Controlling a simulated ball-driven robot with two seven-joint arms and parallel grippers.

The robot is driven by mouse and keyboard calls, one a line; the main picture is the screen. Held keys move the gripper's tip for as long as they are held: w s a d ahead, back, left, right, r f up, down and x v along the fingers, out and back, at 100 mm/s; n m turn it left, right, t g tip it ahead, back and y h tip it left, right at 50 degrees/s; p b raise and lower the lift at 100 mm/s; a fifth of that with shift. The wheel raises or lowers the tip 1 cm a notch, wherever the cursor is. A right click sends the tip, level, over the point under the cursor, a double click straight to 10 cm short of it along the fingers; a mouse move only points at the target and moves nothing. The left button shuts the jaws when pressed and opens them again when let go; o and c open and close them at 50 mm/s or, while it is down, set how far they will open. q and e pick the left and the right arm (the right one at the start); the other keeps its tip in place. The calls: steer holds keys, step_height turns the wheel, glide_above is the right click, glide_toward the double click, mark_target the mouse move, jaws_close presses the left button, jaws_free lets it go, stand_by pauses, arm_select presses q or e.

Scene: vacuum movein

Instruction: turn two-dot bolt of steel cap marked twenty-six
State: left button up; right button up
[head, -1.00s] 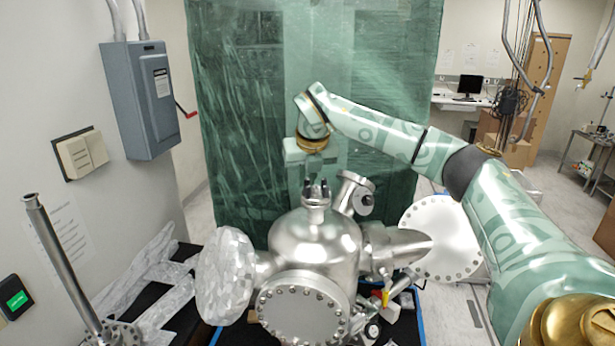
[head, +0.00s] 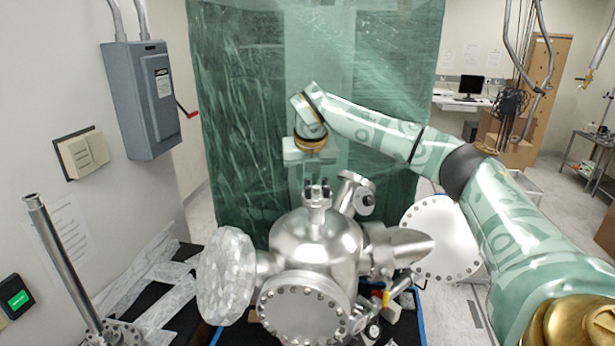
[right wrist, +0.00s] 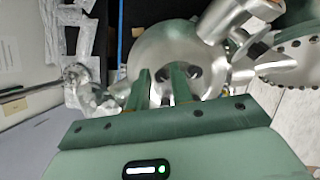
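A shiny steel vessel (head: 315,240) stands in the middle of the head view. A small steel cap (head: 318,203) sits on its top, with dark upright bolts (head: 318,188) on it. I cannot read a number or dots on it. My right gripper (head: 309,172) is above and behind this cap, pointing down; its green fingers blend into the green curtain. In the right wrist view its two fingers (right wrist: 161,74) stand apart, with dark bolt heads (right wrist: 194,70) close to them. Nothing shows gripped, and contact cannot be told. My left gripper is out of view.
A faceted, wrapped flange (head: 227,276) projects at the vessel's left and a bolted round plate (head: 304,310) faces front. A large bolted disc (head: 440,240) stands at the right. A thin steel pipe (head: 62,262) rises at the left. A green curtain (head: 240,120) hangs behind.

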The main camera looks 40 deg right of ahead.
steer(key=b+v, duration=0.2)
steer(key=v, duration=1.4)
steer(key=shift+r, duration=0.1)
